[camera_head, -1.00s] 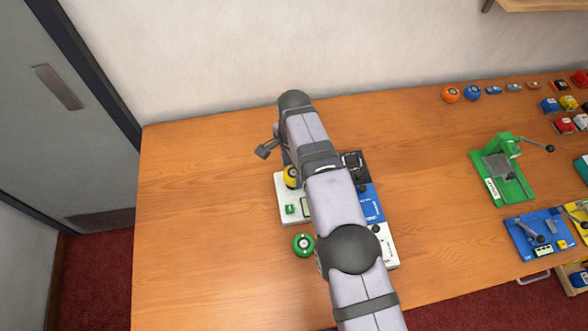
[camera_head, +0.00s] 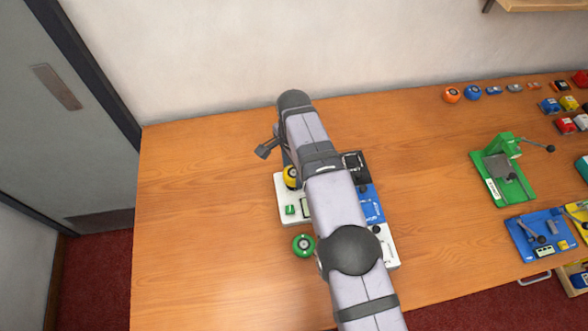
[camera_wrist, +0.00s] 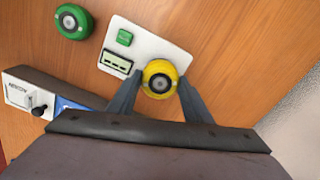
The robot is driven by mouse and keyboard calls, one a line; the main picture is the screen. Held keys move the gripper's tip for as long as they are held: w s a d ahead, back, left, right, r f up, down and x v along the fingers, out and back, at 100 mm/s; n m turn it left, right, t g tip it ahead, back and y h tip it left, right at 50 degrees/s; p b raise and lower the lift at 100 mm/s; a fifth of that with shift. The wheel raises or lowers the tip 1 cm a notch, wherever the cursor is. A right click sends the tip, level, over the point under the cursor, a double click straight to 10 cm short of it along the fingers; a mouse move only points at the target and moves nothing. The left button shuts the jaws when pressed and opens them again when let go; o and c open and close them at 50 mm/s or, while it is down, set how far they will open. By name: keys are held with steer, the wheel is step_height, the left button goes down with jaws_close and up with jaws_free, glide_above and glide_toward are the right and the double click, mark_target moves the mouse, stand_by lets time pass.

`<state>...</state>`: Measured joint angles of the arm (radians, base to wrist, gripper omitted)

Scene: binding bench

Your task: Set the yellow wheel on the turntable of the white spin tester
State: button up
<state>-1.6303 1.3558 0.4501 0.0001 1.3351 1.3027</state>
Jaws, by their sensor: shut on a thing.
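The yellow wheel (camera_wrist: 161,78) has a dark hub with a pale centre. It is between the two fingers of my gripper (camera_wrist: 159,92), which is shut on it in the wrist view. The wheel (camera_head: 291,178) also shows in the head view, just left of my arm. The white spin tester (camera_wrist: 146,43) has a green button and a small display, and the wheel is over its end opposite them. In the head view the tester (camera_head: 283,210) is partly behind my arm. The turntable is hidden under the wheel. I cannot tell whether the wheel touches it.
A green wheel (camera_head: 303,245) lies on the table close to the tester. Blue and white devices (camera_head: 371,205) stand right of my arm, partly covered. A green press (camera_head: 503,169) stands farther right. The table's left part is clear.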

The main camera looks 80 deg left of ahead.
steer(key=shift+f+b, duration=0.8)
steer(key=shift+f, duration=0.25)
stand_by(0.4)
steer(key=o, duration=1.5)
steer(key=shift+r, duration=0.1)
steer(key=shift+r+p, duration=2.45)
steer(key=shift+r, duration=1.2)
steer(key=shift+r+p, duration=1.8)
steer(key=shift+r, duration=0.2)
